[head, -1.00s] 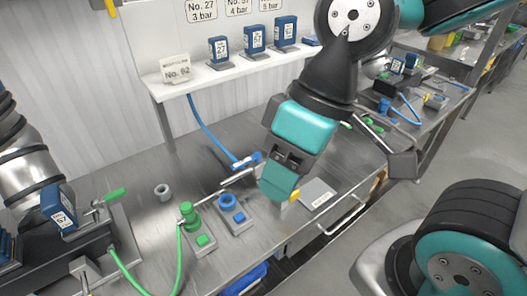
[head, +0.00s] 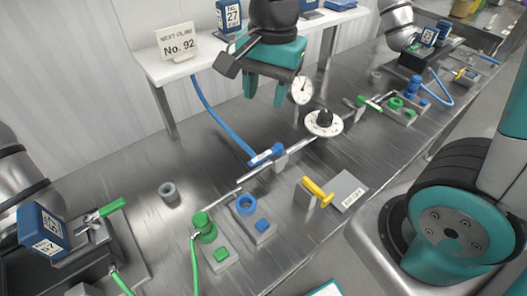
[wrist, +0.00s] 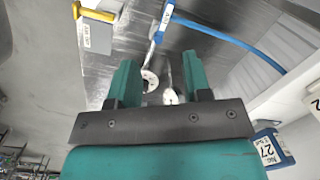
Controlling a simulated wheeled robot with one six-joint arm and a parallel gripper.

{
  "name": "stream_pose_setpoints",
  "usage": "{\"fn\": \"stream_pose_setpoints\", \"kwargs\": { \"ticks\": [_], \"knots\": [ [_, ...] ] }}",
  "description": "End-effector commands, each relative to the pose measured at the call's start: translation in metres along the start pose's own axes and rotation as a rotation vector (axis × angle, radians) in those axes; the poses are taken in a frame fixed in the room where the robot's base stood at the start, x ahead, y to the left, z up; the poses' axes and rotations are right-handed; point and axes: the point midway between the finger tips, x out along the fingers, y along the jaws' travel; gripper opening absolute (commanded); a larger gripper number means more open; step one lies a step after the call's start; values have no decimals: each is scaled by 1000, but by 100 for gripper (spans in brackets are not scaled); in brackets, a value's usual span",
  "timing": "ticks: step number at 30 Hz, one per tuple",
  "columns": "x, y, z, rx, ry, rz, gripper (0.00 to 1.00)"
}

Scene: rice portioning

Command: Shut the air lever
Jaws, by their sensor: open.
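A blue lever handle (head: 267,155) with a white label sits on a metal pipe on the bench, at the end of a blue hose (head: 220,122). The label is too small to read, so I cannot tell for sure that this is the air lever. The lever also shows at the top of the wrist view (wrist: 165,18). It lies roughly along the hose's end and across the pipe. My gripper (head: 265,95) is open and empty, raised above the bench behind the lever and apart from it. In the wrist view both fingers (wrist: 161,82) stand apart.
A white gauge (head: 301,90) and a round dial (head: 324,122) stand right of my gripper. A yellow handle (head: 317,191) stands in front. Green (head: 205,227) and blue (head: 246,205) fittings sit front left. A white shelf (head: 190,62) is behind.

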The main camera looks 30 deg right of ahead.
Motion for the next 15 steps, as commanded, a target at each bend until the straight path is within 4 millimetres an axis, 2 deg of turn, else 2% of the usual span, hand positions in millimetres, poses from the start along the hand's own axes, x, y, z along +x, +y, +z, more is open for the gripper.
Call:
{"fn": "stream_pose_setpoints", "kwargs": {
  "ticks": [1, 3, 6, 11, 15],
  "knots": [
    [9, -5, -10, 125, 16, 20, 45],
    [15, -10, -22, 286, 40, 38, 45],
    [21, -14, -33, 439, 66, 51, 45],
    [32, -16, -38, 519, 79, 57, 45],
    [54, -13, -39, 518, 78, 61, 45]
  ]
}}
